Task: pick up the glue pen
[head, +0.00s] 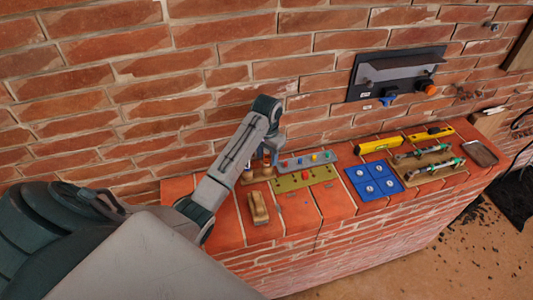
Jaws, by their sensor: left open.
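Two slim grey pen-like tools with green ends lie on a brown board (411,178) toward the right of the ledge. One is the rear tool (408,155) and the other is the front tool (437,166). They are too small for me to tell which is the glue pen. My left gripper (268,154) points down over the left part of the ledge, well to the left of that board. It is open, small and partly hidden behind my own forearm. I see nothing held in it. My right gripper is out of view.
A blue panel (363,190), a grey strip with coloured knobs (293,164), an olive panel (290,184) and a wooden block (258,208) lie on the brick ledge. A black wall box (397,72) hangs above.

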